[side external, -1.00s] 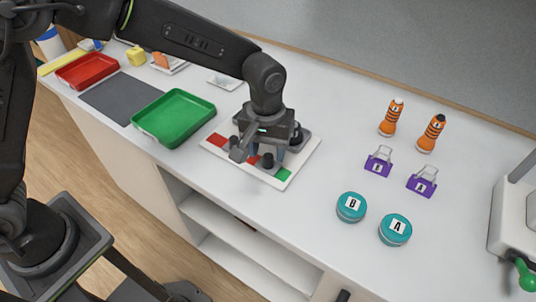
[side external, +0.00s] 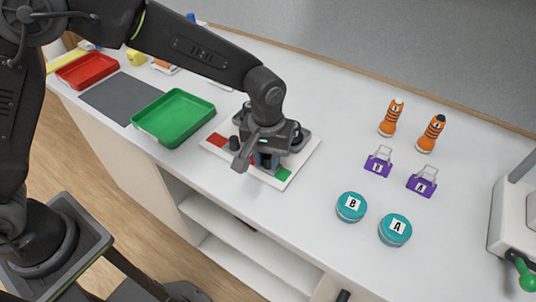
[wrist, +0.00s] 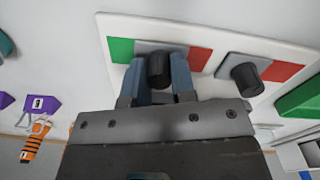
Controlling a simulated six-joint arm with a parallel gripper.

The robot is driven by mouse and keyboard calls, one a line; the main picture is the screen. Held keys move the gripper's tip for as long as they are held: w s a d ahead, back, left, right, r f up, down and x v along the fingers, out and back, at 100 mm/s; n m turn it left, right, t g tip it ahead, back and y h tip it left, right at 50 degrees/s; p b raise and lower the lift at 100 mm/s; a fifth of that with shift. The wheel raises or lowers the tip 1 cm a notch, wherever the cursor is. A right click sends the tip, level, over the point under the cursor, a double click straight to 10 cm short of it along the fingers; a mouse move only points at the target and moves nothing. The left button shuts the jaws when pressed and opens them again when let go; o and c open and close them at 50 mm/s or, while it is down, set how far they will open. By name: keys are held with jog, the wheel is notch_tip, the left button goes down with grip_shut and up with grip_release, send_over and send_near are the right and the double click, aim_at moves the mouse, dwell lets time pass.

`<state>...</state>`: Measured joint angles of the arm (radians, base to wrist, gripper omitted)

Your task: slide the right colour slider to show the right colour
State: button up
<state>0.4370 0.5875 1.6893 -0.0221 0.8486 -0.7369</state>
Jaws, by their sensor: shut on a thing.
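The white slider board (wrist: 130,25) lies on the counter under my gripper (side external: 266,160). In the wrist view, the right colour slider has a black knob (wrist: 158,66) on a grey plate. Its green patch (wrist: 120,50) shows on the left and its red patch (wrist: 200,58) on the right. My gripper's blue fingers are shut on this knob, one on each side. The other slider's black knob (wrist: 246,78) stands apart, with a red patch (wrist: 284,71) beside it. In the side view, my gripper hides the gripped knob and the board's middle.
A green tray (side external: 173,118) and a red tray (side external: 86,70) stand to the left. Purple clips (side external: 421,183), teal round tins (side external: 395,230) and orange striped bottles (side external: 431,134) stand to the right. The counter between the board and the clips is clear.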

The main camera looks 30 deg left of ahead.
grip_shut()
jog(key=shift+a, duration=1.55)
jog(key=o, duration=0.8)
grip_release()
jog(key=shift+r, duration=0.15)
notch_tip(320, 180, up, 14)
jog(key=shift+a+f, duration=0.2)
